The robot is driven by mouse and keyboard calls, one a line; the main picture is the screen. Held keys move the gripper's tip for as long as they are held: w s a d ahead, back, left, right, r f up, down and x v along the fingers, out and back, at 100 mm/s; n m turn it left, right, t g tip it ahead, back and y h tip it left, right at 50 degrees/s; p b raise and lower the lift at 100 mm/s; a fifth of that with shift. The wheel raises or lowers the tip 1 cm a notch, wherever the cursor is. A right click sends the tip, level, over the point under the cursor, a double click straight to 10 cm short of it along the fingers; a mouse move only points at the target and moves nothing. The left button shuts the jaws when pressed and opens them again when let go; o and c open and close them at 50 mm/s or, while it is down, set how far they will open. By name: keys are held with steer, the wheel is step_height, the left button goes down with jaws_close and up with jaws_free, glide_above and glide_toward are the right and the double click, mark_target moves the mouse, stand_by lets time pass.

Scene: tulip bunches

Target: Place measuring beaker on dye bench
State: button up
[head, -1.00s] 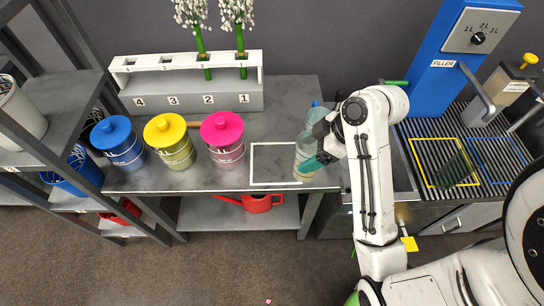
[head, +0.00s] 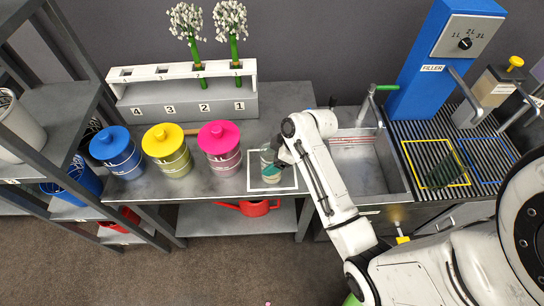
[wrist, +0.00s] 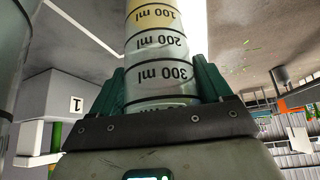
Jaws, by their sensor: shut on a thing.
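The clear measuring beaker (head: 267,158) is upright over the white outlined square (head: 250,187) on the grey dye bench (head: 284,118). My gripper (head: 279,166) is shut on it from the right. In the wrist view the beaker (wrist: 158,50) sits between two green fingers (wrist: 160,92); its 100, 200 and 300 ml marks show upside down, with a pale yellow tint near the 100 ml mark. I cannot tell whether its base touches the bench. My gripper partly hides the beaker in the head view.
Blue (head: 117,152), yellow (head: 167,150) and pink (head: 220,148) lidded canisters stand left of the square, pink nearest. A numbered rack (head: 185,100) with white flowers is behind. A sink (head: 365,165) and blue filler (head: 425,75) are to the right.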

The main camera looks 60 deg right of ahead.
steer(key=shift+f, duration=0.15)
steer(key=o, duration=1)
steer(key=shift+f, duration=0.1)
